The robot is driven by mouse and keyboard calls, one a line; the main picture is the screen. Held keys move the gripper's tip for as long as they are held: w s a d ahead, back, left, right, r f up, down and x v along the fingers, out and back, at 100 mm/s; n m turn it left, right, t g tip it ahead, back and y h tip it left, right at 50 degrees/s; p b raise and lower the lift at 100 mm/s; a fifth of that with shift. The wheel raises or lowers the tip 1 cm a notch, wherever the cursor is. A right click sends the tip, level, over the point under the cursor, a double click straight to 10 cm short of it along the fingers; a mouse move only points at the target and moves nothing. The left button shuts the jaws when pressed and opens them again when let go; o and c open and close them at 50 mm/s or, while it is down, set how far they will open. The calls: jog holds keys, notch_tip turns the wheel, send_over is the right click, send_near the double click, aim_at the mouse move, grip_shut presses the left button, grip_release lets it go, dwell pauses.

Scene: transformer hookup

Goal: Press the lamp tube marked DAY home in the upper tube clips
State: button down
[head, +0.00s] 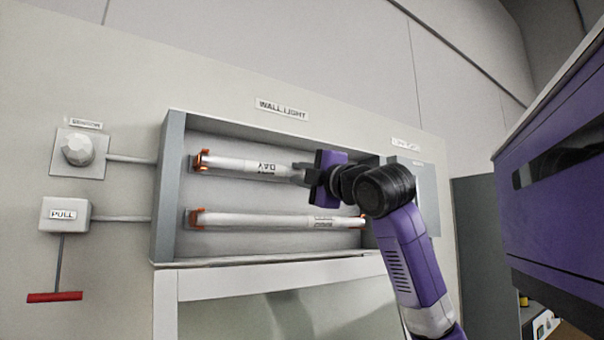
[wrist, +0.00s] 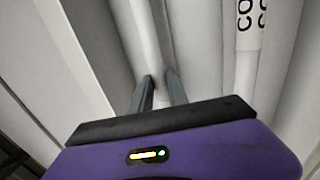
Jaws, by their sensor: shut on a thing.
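The upper lamp tube (head: 225,163) is white and lies level in the wall light box. Its label appears upside down and seems to read DAY. Its left end is at the orange upper left clip (head: 201,160); I cannot tell how deep it sits. My gripper (head: 300,174) is shut on this tube, right of the label. In the wrist view my gripper (wrist: 160,92) has its two fingers around the white tube (wrist: 144,40). The tube's right end and the upper right clip are hidden behind my gripper and wrist.
A lower tube (head: 265,220) lies between orange clips below; its label starts with CO in the wrist view (wrist: 247,65). The box's grey side wall (head: 168,190) and bottom ledge (head: 270,257) frame the tubes. A sensor (head: 78,149) and a PULL switch (head: 64,215) are left.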

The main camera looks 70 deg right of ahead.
jog(key=c, duration=1.2)
grip_release()
jog(key=shift+f, duration=0.1)
jog(key=b+v, duration=0.3)
jog(key=v, duration=0.4)
jog(key=shift+s+a+f, duration=0.1)
jog(key=shift+s+a, duration=0.05)
jog(key=shift+s, duration=0.15)
